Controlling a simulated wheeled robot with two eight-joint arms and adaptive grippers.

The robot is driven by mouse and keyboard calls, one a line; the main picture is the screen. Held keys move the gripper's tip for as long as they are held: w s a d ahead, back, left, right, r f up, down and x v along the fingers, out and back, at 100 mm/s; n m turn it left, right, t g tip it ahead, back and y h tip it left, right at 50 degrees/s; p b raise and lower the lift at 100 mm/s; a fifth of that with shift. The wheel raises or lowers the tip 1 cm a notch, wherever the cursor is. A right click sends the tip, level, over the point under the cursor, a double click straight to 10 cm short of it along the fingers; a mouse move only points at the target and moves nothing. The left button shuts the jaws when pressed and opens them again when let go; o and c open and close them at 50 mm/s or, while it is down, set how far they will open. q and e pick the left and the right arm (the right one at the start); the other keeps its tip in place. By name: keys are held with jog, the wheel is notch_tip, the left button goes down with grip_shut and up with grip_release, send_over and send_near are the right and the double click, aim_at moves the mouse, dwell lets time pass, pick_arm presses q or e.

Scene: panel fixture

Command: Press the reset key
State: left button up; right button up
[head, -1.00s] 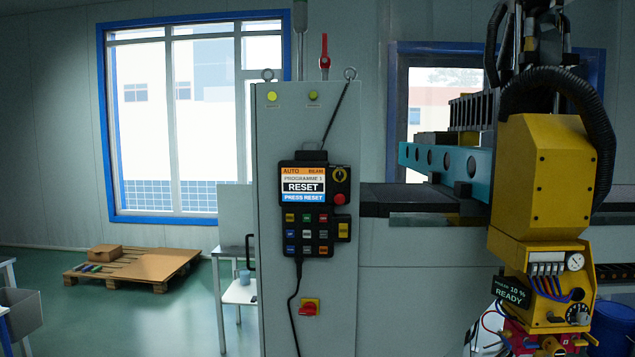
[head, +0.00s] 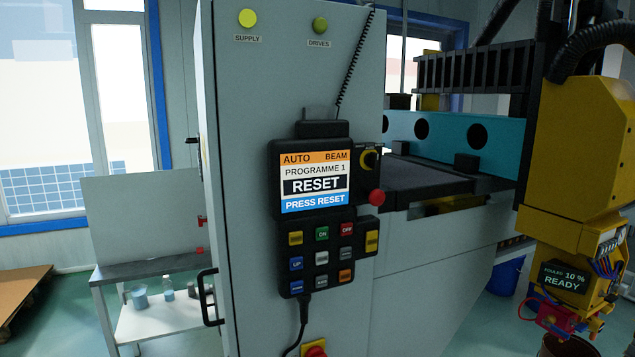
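A black control pendant (head: 313,165) hangs on the front of the grey cabinet. Its screen (head: 315,185) reads AUTO, BEAM, PROGRAMME 1, RESET and PRESS RESET. Below the screen are a green ON key (head: 322,233), a red OFF key (head: 347,230), a blue UP key (head: 296,264), an orange key (head: 346,275), a lower blue key (head: 296,287) and several others. Most small key labels are too blurred to read, so I cannot tell which is the reset key. Neither of my grippers is in view.
The grey cabinet (head: 240,130) carries a lit yellow SUPPLY lamp (head: 247,18) and a dimmer DRIVES lamp (head: 320,25). A red emergency knob (head: 377,198) sticks out beside the pendant. A yellow machine head (head: 575,150) stands right. A table (head: 150,268) stands left.

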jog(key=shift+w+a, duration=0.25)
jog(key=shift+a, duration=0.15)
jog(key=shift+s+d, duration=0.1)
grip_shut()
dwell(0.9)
